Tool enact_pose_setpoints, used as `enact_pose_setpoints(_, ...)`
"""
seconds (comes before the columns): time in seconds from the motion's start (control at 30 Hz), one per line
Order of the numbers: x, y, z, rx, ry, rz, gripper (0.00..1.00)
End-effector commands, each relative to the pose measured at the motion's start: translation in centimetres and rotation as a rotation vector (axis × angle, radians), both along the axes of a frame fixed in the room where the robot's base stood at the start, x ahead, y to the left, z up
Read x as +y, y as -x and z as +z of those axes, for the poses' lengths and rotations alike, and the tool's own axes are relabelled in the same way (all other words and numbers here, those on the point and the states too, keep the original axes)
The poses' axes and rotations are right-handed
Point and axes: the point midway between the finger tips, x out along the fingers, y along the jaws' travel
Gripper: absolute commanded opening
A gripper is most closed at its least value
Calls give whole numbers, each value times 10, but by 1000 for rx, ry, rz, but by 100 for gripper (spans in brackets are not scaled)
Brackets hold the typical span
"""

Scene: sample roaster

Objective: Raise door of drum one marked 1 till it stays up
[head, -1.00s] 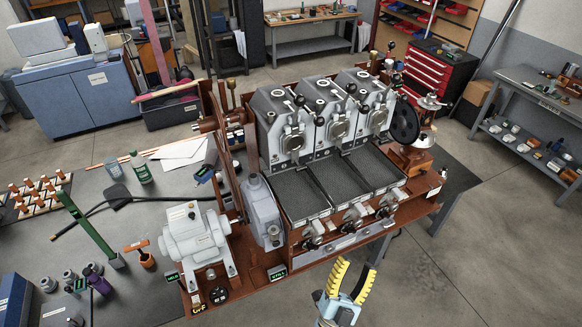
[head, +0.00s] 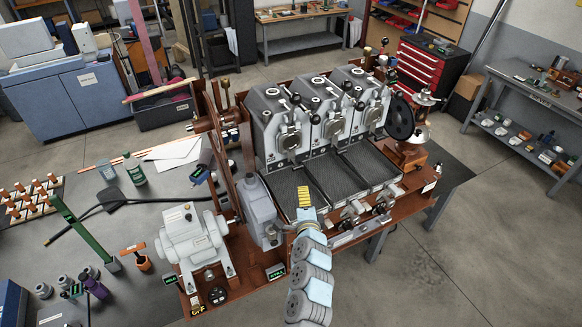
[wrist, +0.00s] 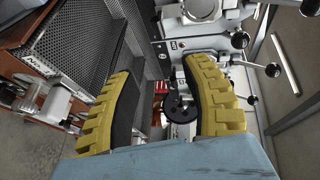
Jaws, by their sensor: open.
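The sample roaster has three grey drums in a row. The middle door (head: 334,126) and right door (head: 374,113) look the same. My gripper (head: 303,194) is over the front of the left tray, below and in front of the leftmost door. In the wrist view my gripper (wrist: 158,67) has its yellow fingers spread with nothing between them. A round metal drum front (wrist: 200,8) is partly cut off at the top.
Black-knobbed levers (wrist: 240,40) stick out by the drum front. Perforated cooling trays (head: 352,168) lie below the drums. A black wheel (head: 400,117) is at the right end, and a grey motor (head: 190,240) stands at the left. The floor at right front is clear.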

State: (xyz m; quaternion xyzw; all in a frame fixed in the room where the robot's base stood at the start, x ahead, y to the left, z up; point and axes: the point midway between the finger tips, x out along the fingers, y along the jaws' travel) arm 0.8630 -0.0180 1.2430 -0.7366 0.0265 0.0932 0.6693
Motion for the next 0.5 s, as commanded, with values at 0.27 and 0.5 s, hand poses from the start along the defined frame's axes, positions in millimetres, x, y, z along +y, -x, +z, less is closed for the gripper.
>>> enact_pose_setpoints(0.27, 5, -10, -1, 11, -13, 14, 48)
enact_pose_setpoints(0.5, 7, -30, -4, 8, -11, 12, 48)
